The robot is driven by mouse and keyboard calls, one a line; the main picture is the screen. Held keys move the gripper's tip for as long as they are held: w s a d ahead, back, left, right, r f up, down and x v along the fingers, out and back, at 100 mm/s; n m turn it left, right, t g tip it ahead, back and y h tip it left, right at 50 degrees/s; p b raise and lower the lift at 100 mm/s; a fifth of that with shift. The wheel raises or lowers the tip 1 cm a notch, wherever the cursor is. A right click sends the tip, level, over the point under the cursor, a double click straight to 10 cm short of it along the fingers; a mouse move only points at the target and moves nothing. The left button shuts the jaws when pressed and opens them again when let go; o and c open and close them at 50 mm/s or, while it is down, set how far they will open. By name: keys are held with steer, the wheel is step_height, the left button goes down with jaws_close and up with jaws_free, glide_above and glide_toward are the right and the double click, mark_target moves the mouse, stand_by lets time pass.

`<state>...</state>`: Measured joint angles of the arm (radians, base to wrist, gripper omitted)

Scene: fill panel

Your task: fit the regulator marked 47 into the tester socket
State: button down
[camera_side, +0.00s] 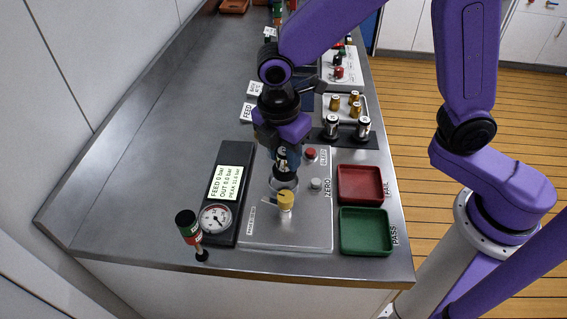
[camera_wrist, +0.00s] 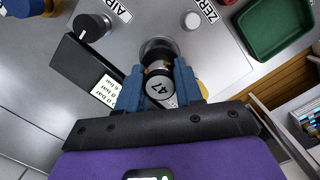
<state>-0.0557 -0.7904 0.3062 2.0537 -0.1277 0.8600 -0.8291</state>
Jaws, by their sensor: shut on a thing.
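The regulator marked 47 (camera_wrist: 159,88) is a dark cylinder with a light grey cap. My gripper (camera_wrist: 160,92) is shut on it with blue fingers on both sides; my gripper (camera_side: 283,163) also shows in the side view, over the tester panel. The regulator (camera_side: 283,166) stands about upright there, partly hidden by the fingers. The round metal tester socket (camera_side: 283,185) lies just below it, and its ring (camera_wrist: 158,46) shows beyond the regulator in the wrist view. I cannot tell whether the regulator's lower end touches or enters the socket.
A display unit with a gauge (camera_side: 215,219) stands left. Red (camera_side: 360,184) and green (camera_side: 366,232) trays lie right. Two regulators (camera_side: 331,126) stand behind.

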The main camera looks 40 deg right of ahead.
mark_target(283, 166)
steer(key=shift+w+a+f, duration=0.1)
steer(key=shift+w+f, duration=0.05)
steer(key=shift+f, duration=1.55)
steer(key=shift+f, duration=0.1)
steer(key=c, duration=0.7)
jaws_free()
steer(key=shift+c, duration=0.2)
steer(key=r, duration=0.4)
steer(key=a+r, duration=0.1)
steer(key=r, duration=0.7)
steer(key=shift+a+r, duration=0.1)
steer(key=shift+a, duration=0.1)
steer(key=s+d+f+m+y, duration=0.1)
steer(key=s+d+f+m, duration=0.2)
steer(key=s+d, duration=1.5)
steer(key=s+m, duration=0.1)
steer(key=m, duration=0.3)
steer(key=shift+d+f+m+y, duration=0.3)
steer(key=shift+d+y, duration=0.05)
steer(key=shift+y, duration=0.05)
